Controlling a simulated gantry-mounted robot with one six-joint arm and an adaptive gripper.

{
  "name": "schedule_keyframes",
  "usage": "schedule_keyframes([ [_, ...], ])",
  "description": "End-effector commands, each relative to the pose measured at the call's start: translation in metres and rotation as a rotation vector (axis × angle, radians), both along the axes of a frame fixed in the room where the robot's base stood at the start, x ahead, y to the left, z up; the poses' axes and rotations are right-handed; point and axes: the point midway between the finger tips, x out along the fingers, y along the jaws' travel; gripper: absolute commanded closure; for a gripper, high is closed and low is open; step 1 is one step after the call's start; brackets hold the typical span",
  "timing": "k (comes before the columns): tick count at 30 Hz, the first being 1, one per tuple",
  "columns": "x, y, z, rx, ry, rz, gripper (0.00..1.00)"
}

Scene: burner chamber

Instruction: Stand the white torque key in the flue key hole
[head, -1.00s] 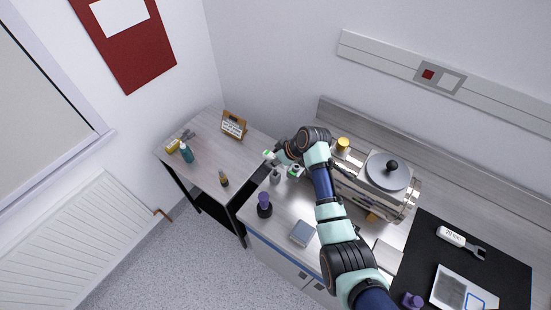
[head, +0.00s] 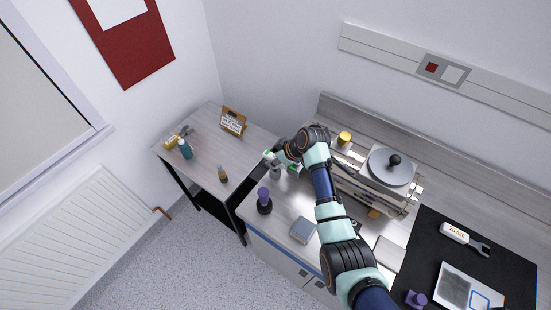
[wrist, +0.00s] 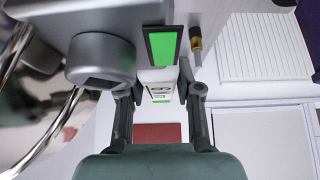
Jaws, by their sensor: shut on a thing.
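My gripper (wrist: 160,88) is shut on a white piece with green bands and dark print, which I take to be the white torque key (wrist: 157,76). Its white and green end also shows beside my gripper in the head view (head: 267,154). In the wrist view, a grey round part (wrist: 100,58) with a dark square opening is close by on the left. I cannot tell whether that opening is the flue key hole. A green panel in a black frame (wrist: 163,46) lies just beyond the key. The key's far end is not clear.
A steel chamber with a round lid (head: 390,166) stands right of my arm. A purple-topped item (head: 264,200) and a grey box (head: 303,230) are on the bench. A white-handled wrench (head: 456,232) lies on the black mat (head: 425,262). The side table (head: 208,155) holds bottles and a sign.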

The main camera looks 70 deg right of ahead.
Motion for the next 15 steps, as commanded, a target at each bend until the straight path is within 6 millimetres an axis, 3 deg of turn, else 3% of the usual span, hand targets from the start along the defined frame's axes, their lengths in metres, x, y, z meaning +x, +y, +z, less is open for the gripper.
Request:
schedule_keyframes([
  [14,0.0,0.0,-0.015,0.0,-0.001,0.0,1.0],
  [15,0.0,0.0,-0.015,0.0,-0.001,0.0,0.63],
])
